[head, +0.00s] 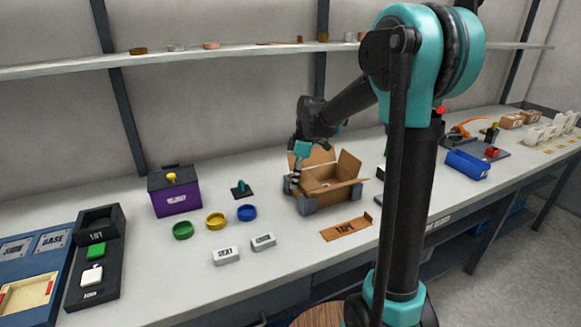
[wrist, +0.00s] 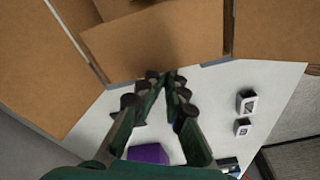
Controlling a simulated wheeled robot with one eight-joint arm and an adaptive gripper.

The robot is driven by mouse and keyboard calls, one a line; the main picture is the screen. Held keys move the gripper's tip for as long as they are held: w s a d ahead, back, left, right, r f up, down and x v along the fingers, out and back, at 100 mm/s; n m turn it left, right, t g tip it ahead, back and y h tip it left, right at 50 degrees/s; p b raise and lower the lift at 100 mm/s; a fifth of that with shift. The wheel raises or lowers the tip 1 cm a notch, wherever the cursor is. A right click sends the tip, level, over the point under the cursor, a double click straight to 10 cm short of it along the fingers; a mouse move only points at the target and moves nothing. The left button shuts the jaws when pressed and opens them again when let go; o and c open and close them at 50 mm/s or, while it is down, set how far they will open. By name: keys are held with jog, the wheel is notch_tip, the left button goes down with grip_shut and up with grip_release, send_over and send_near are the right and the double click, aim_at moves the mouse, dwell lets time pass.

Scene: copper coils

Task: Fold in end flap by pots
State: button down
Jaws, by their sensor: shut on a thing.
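An open brown cardboard box (head: 338,199) stands on the bench between grey corner blocks, with flaps raised at its back and right. My gripper (head: 296,180) reaches down at the box's left end, on the side of the green pot (head: 182,230), yellow pot (head: 215,221) and blue pot (head: 247,213). In the wrist view my gripper (wrist: 162,77) has its fingertips together at the edge of a cardboard end flap (wrist: 150,42), shut on it. The fingers hide part of that edge. In the head view the gripper covers most of this flap.
A purple box (head: 176,198) and a small dark stand (head: 241,190) are to the left. Two white labelled blocks (head: 225,256) and a brown TAPE plate (head: 346,228) lie in front. A blue bin (head: 467,165) is at right. A shelf (head: 230,53) runs above the bench.

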jog(key=d+r, duration=0.1)
jog(key=d, duration=0.1)
jog(key=w+d+r+h, duration=0.1)
jog(key=d, duration=0.1)
jog(key=w+d+r+h, duration=0.1)
jog(key=d, duration=0.1)
jog(key=shift+w+r, duration=0.1)
jog(key=shift+r, duration=0.25)
jog(key=d+r, duration=0.1)
send_near(313, 178)
jog(key=shift+s, duration=0.3)
